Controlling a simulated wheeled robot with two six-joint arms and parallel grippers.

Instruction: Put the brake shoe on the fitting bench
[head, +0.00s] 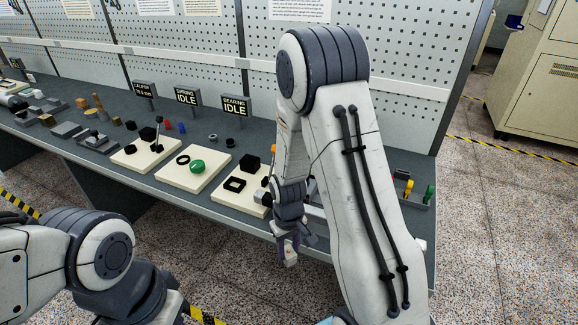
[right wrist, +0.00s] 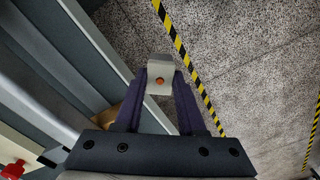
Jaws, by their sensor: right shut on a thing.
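My right gripper (right wrist: 160,95) is shut on a small pale grey block with a round orange spot, taken to be the brake shoe (right wrist: 160,74). In the head view the right gripper (head: 289,248) points down in front of the long dark grey bench, with the pale brake shoe (head: 291,260) low between its fingers. The piece is over the floor side of the bench's front edge, apart from the bench top (head: 150,190). No label marks this bench as the fitting bench. My left arm shows at lower left, but its gripper is out of view.
The bench carries pale boards (head: 178,182) with black and green parts, and IDLE signs (head: 236,105). A tray with coloured tools (head: 412,190) stands at the right end. A pegboard wall (head: 195,60) rises behind. Striped tape (right wrist: 185,60) crosses the speckled floor.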

